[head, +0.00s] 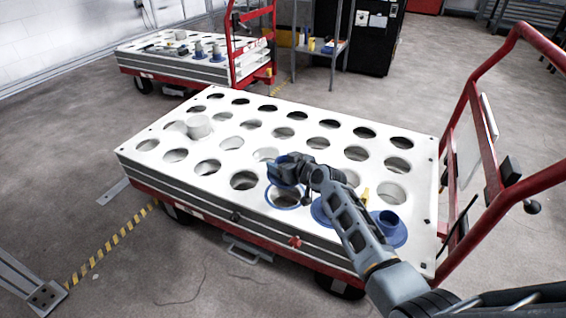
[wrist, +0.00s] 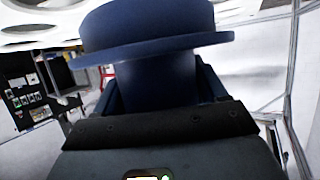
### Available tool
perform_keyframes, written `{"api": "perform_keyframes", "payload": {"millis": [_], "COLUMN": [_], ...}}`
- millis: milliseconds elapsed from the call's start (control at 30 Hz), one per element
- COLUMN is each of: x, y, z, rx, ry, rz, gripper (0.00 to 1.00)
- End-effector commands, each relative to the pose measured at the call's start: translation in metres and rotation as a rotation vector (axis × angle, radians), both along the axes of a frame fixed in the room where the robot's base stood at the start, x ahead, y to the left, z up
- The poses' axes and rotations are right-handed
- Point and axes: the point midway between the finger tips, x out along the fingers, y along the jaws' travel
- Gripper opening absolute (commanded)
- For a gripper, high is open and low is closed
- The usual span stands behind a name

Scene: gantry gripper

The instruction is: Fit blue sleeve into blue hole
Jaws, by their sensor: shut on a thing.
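A dark blue sleeve with a wide flange fills the upper middle of the wrist view (wrist: 155,35). My gripper (head: 287,171) is shut on the sleeve, and the jaws show at both sides of its body in the wrist view. In the head view the held sleeve (head: 279,165) is partly covered by my gripper. The blue-rimmed hole (head: 268,197) is at the front edge of the white cart top, just below my gripper in the picture. The sleeve appears above the hole's far side; its exact height and alignment are unclear.
The white cart top (head: 225,175) has rows of open holes. A grey-white sleeve (head: 199,126) stands at its left. Another blue flanged sleeve (head: 389,222) stands at the right, beside a partly hidden blue disc (head: 321,211). A red handle (head: 470,100) rises at the right end.

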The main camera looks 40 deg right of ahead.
Motion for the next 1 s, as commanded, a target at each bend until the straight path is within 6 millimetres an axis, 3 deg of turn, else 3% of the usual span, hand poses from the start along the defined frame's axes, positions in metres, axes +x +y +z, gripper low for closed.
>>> {"api": "perform_keyframes", "payload": {"millis": [267,1000], "x": [-0.002,-0.002], "y": [0.001,0.001], "z": [-0.001,-0.056], "rx": [-0.001,-0.001], "ry": [-0.003,-0.003], "rz": [0.0,0.001], "gripper": [0.33,0.33]}}
